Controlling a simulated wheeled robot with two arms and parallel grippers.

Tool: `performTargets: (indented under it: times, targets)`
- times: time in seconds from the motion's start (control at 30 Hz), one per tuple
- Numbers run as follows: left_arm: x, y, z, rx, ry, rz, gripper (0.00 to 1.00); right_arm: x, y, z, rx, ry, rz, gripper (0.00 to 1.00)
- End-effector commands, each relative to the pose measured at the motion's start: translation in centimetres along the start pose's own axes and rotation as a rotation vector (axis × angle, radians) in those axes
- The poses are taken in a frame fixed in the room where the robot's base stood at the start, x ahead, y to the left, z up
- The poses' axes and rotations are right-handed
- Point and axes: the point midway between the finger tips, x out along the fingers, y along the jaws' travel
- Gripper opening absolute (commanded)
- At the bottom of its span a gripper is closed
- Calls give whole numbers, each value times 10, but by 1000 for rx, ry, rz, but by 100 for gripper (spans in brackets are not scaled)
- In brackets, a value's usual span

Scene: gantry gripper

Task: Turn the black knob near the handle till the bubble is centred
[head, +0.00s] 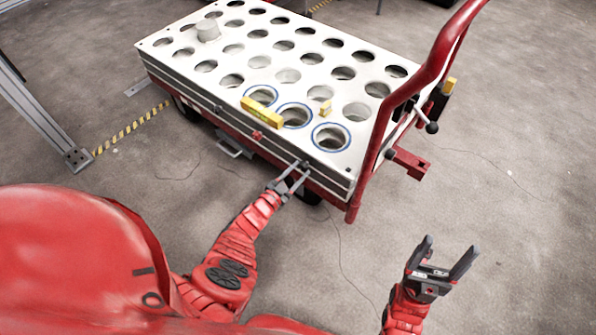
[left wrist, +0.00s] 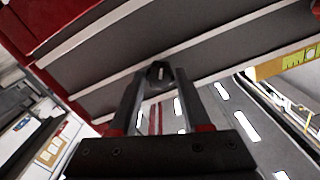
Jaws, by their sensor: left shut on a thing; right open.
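The black knob (head: 306,164) sits on the side of the cart, near the end with the red handle (head: 430,75). My left gripper (head: 297,174) is shut on it. In the left wrist view the knob (left wrist: 159,72) shows between the tips of my two fingers (left wrist: 156,88). A yellow spirit level (head: 261,113) lies on the white cart top near its front edge; part of it also shows at the right of the left wrist view (left wrist: 300,62). Its bubble is too small to make out. My right gripper (head: 446,262) is open and empty, above the floor.
The cart top (head: 190,85) has rows of round holes, several ringed in blue. A grey cylinder (head: 208,30) stands in a hole at the back left. Floor on the right is clear.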

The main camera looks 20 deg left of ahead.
Motion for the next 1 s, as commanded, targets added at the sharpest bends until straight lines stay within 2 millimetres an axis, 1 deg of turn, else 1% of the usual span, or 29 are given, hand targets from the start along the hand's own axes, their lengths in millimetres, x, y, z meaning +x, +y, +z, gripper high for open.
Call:
performTargets:
  times: [0.5, 0.53, 0.67, 0.7, 1.0]
  targets:
    - [-1, 0, 1, -19, -3, 0, 0, 0, 0, 0, 0, 0, 0, 76]
    - [-1, 0, 1, -19, -3, 0, 51, 0, 0, 0, 0, 0, 0, 76]
    - [-1, 0, 1, -19, -2, 0, 74, 0, 0, 0, 0, 0, 0, 76]
    - [-1, 0, 1, -19, -2, 0, 76, 0, 0, 0, 0, 0, 0, 76]
    - [-2, 0, 0, -18, -1, 0, 76, 2, 0, 0, 0, 0, 0, 76]
